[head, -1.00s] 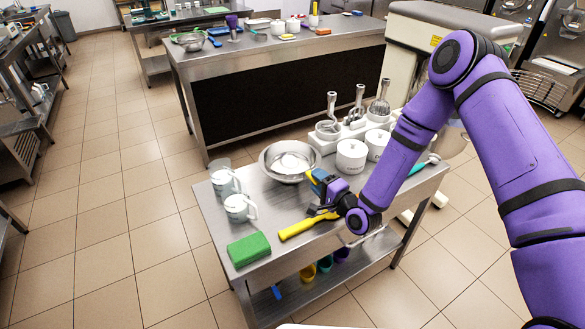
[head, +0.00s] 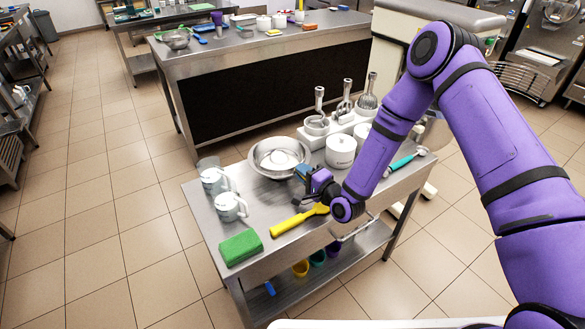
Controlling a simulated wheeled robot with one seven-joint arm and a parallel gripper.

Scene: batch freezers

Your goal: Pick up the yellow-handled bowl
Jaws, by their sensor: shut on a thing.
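A round metal bowl (head: 263,167) with something white inside stands upright on the metal table, left of the white pots. My gripper (head: 302,172) is at its right front rim, its jaws shut. They appear to be on the bowl's edge or handle, but the exact grip is small and hidden by my wrist. I cannot make out the yellow handle now. The bowl still appears level on the table.
A yellow-handled tool (head: 292,222) lies on the table in front of my wrist. White pot (head: 340,151) and a utensil stand (head: 345,128) are behind right.

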